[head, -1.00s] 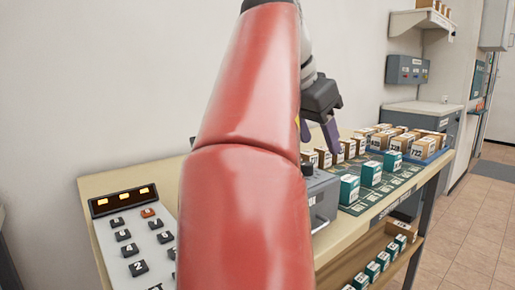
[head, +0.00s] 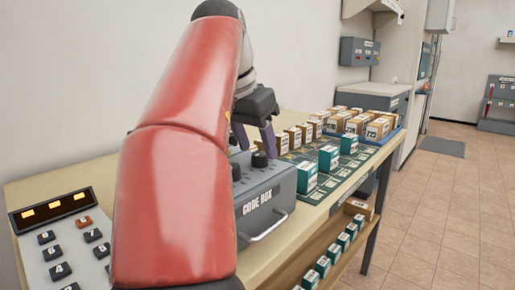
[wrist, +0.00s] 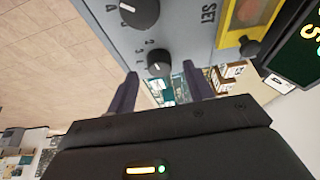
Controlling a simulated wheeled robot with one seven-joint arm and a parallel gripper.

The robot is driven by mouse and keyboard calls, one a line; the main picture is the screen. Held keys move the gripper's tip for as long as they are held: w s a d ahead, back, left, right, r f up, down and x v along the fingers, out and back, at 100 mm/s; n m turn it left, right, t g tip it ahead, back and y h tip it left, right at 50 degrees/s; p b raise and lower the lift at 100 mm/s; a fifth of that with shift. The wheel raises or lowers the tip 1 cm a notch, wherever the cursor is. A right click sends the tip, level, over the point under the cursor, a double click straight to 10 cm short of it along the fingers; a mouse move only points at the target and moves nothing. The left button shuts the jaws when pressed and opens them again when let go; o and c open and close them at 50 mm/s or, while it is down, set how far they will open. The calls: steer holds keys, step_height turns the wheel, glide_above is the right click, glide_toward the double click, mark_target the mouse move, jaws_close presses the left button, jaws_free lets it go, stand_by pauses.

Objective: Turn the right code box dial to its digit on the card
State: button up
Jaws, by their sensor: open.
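The grey code box (head: 265,203) stands on the wooden table with black dials on its top. The right dial (head: 259,159) shows just under my gripper (head: 255,143). In the wrist view the right dial (wrist: 159,62) has a white pointer line and sits between and just beyond the fingertips of my gripper (wrist: 161,80). My gripper is open, and contact with the dial cannot be made out. Another dial (wrist: 139,11) lies farther up the panel. A dark board (wrist: 302,45) with yellow figures, partly cut off, is at the right; I cannot tell if it is the card.
A keypad (head: 70,250) with a lit display is at the front left. Teal boxes (head: 307,178) and brown boxes (head: 295,138) stand right of and behind the code box. A handle (head: 265,228) juts from its front. The floor (head: 440,220) at the right is clear.

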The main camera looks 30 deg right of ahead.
steer(key=shift+x, duration=0.9)
steer(key=shift+c, duration=0.3)
steer(key=c, duration=0.9)
